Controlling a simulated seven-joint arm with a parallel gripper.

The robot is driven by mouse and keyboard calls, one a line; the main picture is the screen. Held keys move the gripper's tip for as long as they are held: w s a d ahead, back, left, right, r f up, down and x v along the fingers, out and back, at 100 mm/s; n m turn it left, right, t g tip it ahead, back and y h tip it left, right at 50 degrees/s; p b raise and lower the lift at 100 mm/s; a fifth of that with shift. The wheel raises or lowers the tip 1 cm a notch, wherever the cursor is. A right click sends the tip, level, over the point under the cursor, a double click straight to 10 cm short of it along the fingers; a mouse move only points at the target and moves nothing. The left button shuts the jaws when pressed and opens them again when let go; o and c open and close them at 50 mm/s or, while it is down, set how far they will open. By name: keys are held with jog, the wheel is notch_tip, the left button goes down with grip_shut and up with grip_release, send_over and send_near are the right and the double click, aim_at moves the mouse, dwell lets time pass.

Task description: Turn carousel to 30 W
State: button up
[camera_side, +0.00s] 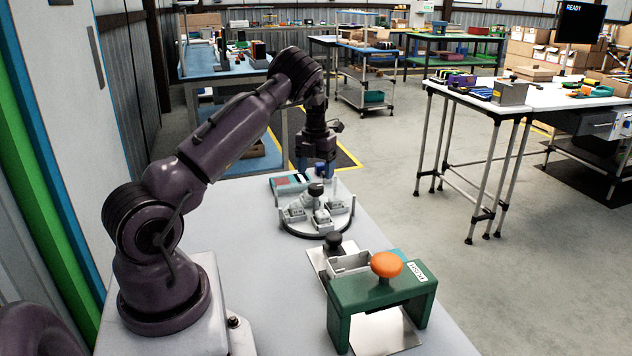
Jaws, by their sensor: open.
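The carousel (343,221) is a round, pale turntable with a dark rim on the grey table. Several small grey-white holders stand on it, and a dark knob (316,189) rises among them. Any 30 W marking is too small to read. My gripper (323,176) points down over the far side of the carousel, close behind the dark knob. It is open, with blue parts at its fingers. I cannot tell whether it touches anything on the carousel.
A teal, white and red box (289,182) lies behind the carousel at its left. In front stand a black-knobbed metal fixture (333,243) and a green press frame (383,297) with an orange knob (386,264) and a "PUSH" label.

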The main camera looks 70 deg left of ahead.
notch_tip(320, 180, up, 8)
jog(key=shift+r, duration=0.1)
dwell(0.5)
jog(key=s+d+r+n+t, duration=0.2)
jog(key=s+d+r+n, duration=0.2)
jog(key=d+n, duration=0.5)
jog(key=s+d+r+n+t, duration=0.1)
jog(key=s+d+r+n, duration=0.4)
jog(key=d+n, duration=0.4)
jog(key=s+d+r+n+t, duration=0.2)
jog(key=d+n, duration=0.7)
jog(key=d, duration=1.1)
jog(key=s+r, duration=0.2)
jog(key=s, duration=0.2)
jog(key=shift+s+d+r+t, duration=0.2)
jog(key=shift+d+r+t, duration=0.05)
jog(key=shift+r+t, duration=0.05)
